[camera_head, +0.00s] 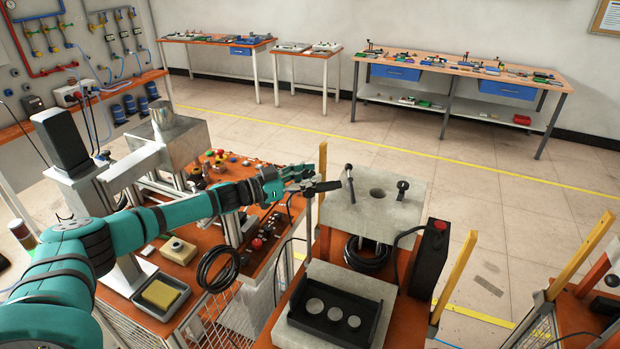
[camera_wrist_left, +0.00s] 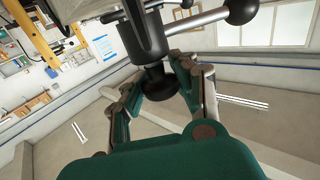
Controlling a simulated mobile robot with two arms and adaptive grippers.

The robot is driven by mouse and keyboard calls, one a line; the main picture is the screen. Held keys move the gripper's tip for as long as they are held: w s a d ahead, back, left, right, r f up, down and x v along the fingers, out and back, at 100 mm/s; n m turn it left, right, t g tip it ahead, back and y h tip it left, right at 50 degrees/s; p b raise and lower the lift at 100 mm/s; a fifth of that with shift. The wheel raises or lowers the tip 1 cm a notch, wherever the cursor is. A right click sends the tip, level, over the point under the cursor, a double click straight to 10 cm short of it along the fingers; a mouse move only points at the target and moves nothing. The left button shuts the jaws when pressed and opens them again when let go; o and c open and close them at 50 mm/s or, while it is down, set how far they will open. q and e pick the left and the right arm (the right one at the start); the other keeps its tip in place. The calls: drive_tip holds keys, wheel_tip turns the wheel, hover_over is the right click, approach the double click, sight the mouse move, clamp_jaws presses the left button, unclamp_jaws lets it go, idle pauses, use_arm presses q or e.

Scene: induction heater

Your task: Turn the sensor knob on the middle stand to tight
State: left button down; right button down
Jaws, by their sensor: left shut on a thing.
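The middle stand (camera_head: 262,337) is an orange-topped bench with a pale block machine (camera_head: 345,215) on it. My left gripper (camera_head: 296,178) reaches in from the left to this clamp. In the left wrist view its teal fingers (camera_wrist_left: 158,88) are shut around the round black sensor knob (camera_wrist_left: 156,84) below the dark clamp body (camera_wrist_left: 147,35). A metal bar with a black ball (camera_wrist_left: 238,10) sticks out there. My right gripper is out of view.
A black tray (camera_head: 334,322) with several round metal pieces lies in front of the block. A dark box with a red button (camera_head: 430,258) stands right. Yellow posts (camera_head: 455,278) flank the stand. Another cluttered bench (camera_head: 176,252) is left. The floor behind is clear.

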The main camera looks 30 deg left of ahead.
use_arm(q)
drive_tip(key=shift+a+m+g+h, duration=0.15)
drive_tip(key=shift+m+g+h, duration=0.25)
drive_tip(key=shift+h, duration=0.1)
drive_tip(key=c, duration=0.9)
unclamp_jaws()
drive_tip(key=shift+s, duration=0.1)
drive_tip(key=v, duration=0.7)
drive_tip(key=shift+s+a, duration=0.1)
drive_tip(key=shift+a, duration=0.1)
